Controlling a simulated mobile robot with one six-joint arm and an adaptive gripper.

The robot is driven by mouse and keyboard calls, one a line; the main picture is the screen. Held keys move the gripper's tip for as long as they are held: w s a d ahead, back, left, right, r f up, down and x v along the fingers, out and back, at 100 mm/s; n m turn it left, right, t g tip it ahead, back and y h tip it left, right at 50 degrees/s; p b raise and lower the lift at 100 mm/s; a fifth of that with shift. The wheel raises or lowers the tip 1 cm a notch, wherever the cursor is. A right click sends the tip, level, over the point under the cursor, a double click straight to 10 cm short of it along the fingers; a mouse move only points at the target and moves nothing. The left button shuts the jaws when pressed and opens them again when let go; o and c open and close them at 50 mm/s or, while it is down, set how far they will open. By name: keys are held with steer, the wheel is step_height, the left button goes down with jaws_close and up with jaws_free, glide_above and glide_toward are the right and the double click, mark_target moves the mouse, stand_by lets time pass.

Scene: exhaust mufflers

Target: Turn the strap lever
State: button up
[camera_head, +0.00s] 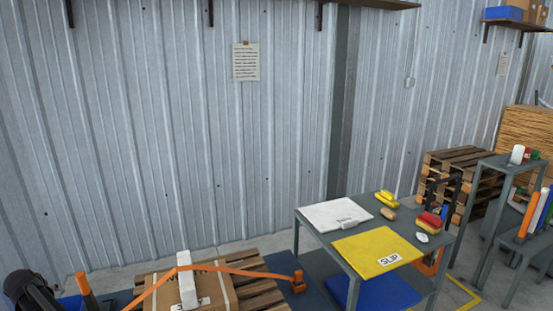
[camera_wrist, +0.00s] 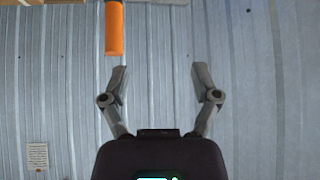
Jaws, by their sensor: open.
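An orange-gripped lever handle (camera_head: 85,285) stands up at the lower left in the head view, its lower part cut off by the frame. What looks like the same orange handle (camera_wrist: 115,28) shows at the top of the wrist view, near the left fingertip and outside the gap between the fingers. My gripper (camera_wrist: 158,68) is open, with nothing between its fingers. An orange strap (camera_head: 235,270) runs over a cardboard box (camera_head: 215,295) to an orange fitting (camera_head: 299,283) at the right.
The box sits on a wooden pallet (camera_head: 262,290), with a white piece (camera_head: 187,288) on top under the strap. To the right is a grey table with a yellow SLIP sheet (camera_head: 377,250) and a white board (camera_head: 334,214). A corrugated wall (camera_head: 150,130) stands behind.

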steer(key=w+d+f+m+h, duration=0.1)
steer(key=w+d, duration=0.4)
steer(key=d, duration=0.4)
steer(key=w+d+f+h+b, duration=0.1)
steer(key=w+d, duration=0.3)
steer(key=d, duration=0.4)
steer(key=w+d+f+m+h, duration=0.1)
steer(key=w+d, duration=0.4)
steer(key=d, duration=0.4)
steer(key=w+d+f+m+g+h+b, duration=0.1)
steer(key=w+d, duration=0.1)
steer(key=d, duration=1)
steer(key=w+d+f+m+g+h, duration=0.1)
steer(key=w+d+f, duration=0.15)
steer(key=d, duration=0.95)
steer(key=s+d+f+m+g+b, duration=0.1)
steer(key=s+d, duration=0.1)
steer(key=d, duration=1.1)
steer(key=s+d+m+g+b, duration=0.1)
steer(key=s+d, duration=0.2)
steer(key=d, duration=0.9)
steer(key=s+d+f+m+g, duration=0.1)
steer(key=s+d, duration=0.5)
steer(key=d, duration=0.4)
steer(key=s+d+f+g, duration=0.1)
steer(key=s+d, duration=0.6)
steer(key=d, duration=0.3)
steer(key=shift+s+d+m+b, duration=0.15)
steer(key=shift+s+m+b, duration=0.15)
steer(key=shift+m+b, duration=0.15)
